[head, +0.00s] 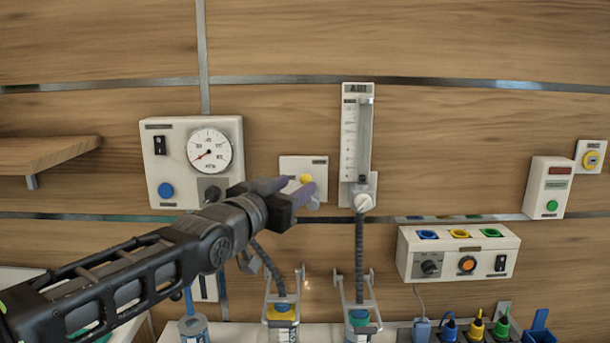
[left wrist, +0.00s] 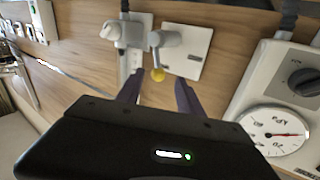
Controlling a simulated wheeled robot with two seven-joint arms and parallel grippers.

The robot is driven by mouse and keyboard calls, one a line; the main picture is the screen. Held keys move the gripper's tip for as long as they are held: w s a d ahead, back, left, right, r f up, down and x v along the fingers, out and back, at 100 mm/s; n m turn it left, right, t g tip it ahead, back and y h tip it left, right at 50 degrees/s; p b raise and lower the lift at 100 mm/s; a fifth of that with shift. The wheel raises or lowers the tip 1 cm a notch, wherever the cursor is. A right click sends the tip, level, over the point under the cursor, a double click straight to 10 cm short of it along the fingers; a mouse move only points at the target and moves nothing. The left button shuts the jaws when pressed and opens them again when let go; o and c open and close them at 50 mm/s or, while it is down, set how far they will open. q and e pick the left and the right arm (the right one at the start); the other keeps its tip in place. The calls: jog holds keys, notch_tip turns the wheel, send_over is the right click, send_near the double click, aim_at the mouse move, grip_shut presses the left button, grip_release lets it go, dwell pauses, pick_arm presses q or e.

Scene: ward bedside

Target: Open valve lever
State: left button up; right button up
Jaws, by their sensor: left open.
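The valve lever is a short light-grey arm with a yellow tip, on a white wall plate (head: 290,164). In the left wrist view the lever's yellow tip (left wrist: 157,75) points toward my fingers, and its plate (left wrist: 195,52) lies behind it. My left gripper (head: 297,188) is open, with dark purple fingers. In the left wrist view the yellow tip appears just beyond the gap between the fingertips (left wrist: 158,88). I see no contact, and the exact depth is unclear. In the head view the gripper partly hides the lever. My right gripper does not show.
A gauge panel (head: 172,142) is left of the plate. A tall flowmeter (head: 349,140) with a white knob (head: 363,202) stands close on its right. A socket box (head: 448,252) is further right. Bottles hang below on brackets, with hoses. A wooden shelf (head: 45,152) juts out at left.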

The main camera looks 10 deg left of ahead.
aim_at(303, 180)
pick_arm(q)
jog(key=shift+s+d+r, duration=0.1)
jog(key=shift+s+r, duration=0.05)
jog(key=shift+s, duration=0.05)
jog(key=shift+w, duration=0.25)
jog(key=shift+w+d+p, duration=0.2)
jog(key=shift+w+p, duration=0.35)
jog(key=shift+w, duration=0.05)
jog(key=p+x, duration=0.2)
jog(key=x, duration=0.3)
jog(key=shift+w, duration=0.1)
jog(key=shift+w+d+p, duration=0.1)
jog(key=shift+w+p, duration=0.3)
jog(key=shift+w, duration=0.2)
grip_shut()
